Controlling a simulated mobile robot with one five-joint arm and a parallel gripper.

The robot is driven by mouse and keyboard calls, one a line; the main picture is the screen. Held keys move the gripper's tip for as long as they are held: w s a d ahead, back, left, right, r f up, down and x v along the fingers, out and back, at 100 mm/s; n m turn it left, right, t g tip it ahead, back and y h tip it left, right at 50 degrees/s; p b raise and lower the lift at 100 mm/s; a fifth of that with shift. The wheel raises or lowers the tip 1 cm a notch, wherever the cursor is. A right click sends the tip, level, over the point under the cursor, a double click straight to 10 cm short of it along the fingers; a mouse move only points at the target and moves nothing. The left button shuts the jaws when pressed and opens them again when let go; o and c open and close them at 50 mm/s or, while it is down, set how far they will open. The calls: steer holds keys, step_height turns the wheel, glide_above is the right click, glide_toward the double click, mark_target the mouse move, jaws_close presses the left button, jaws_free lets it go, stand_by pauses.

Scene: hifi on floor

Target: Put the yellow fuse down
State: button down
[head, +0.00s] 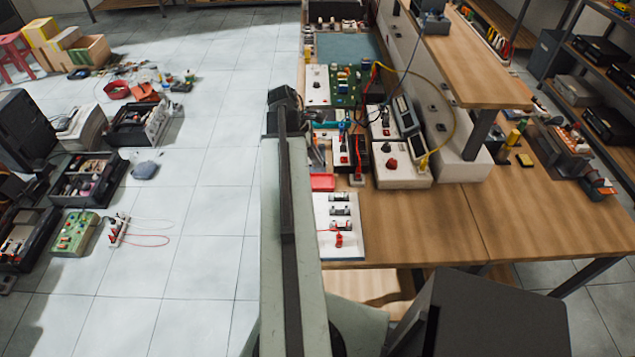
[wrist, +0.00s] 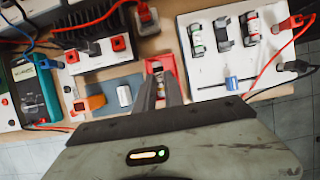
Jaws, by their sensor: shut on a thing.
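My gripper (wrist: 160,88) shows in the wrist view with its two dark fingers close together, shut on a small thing. Only a little of the yellow fuse (wrist: 160,84) seems to show between the fingertips; its colour is hard to make out. The fingertips are over or at a small red tray (wrist: 149,66) on the wooden bench; I cannot tell whether the fuse touches it. The red tray also shows in the head view (head: 322,182), beside my arm. My arm hides most of the gripper there, and the fuse is not visible.
A white board (wrist: 216,70) with several holders and red and black leads is right of the fingers. A grey pad with a white cylinder (wrist: 124,95) and an orange part (wrist: 95,102) lie left. Instruments crowd the bench behind; bare wood (head: 410,220) is free at right.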

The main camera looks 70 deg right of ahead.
mark_target(321, 183)
step_height(321, 183, down, 9)
steer(key=b, duration=0.7)
steer(key=shift+r, duration=0.35)
steer(key=c, duration=1.8)
jaws_free()
steer(key=shift+f, duration=0.25)
steer(key=shift+c, duration=0.2)
steer(key=o, duration=0.4)
steer(key=shift+r, duration=0.1)
steer(key=shift+r+p, duration=0.3)
steer(key=p+v, duration=1)
steer(key=v, duration=0.1)
steer(key=shift+w+r+p, duration=0.2)
steer(key=shift+r+p, duration=0.1)
steer(key=shift+p, duration=0.05)
